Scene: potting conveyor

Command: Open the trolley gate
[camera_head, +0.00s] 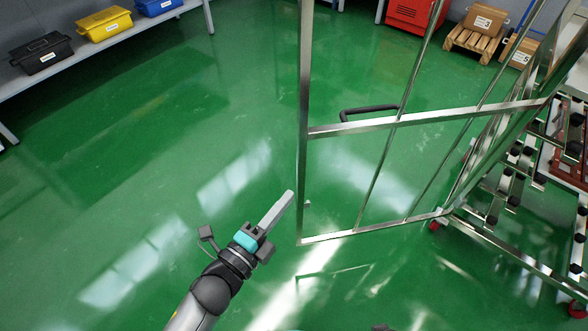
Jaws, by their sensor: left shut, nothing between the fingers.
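The trolley gate (425,115) is a silver metal frame with thin vertical bars and a horizontal crossbar. It stands out to the left of the trolley (483,235), joined to it at the right, with its free upright edge near the picture's middle. A black handle (368,110) sits on the gate by the crossbar. My left gripper (290,196) is shut and empty, just left of the gate's lower free corner in the picture. I cannot tell whether it touches the gate. My right gripper is not in view.
A shelf (95,47) at upper left bears a black bin (41,54), a yellow bin (105,24) and a blue bin (157,6). A red cabinet (414,14) and boxes on a pallet (477,41) stand at the back. The green floor at left is clear.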

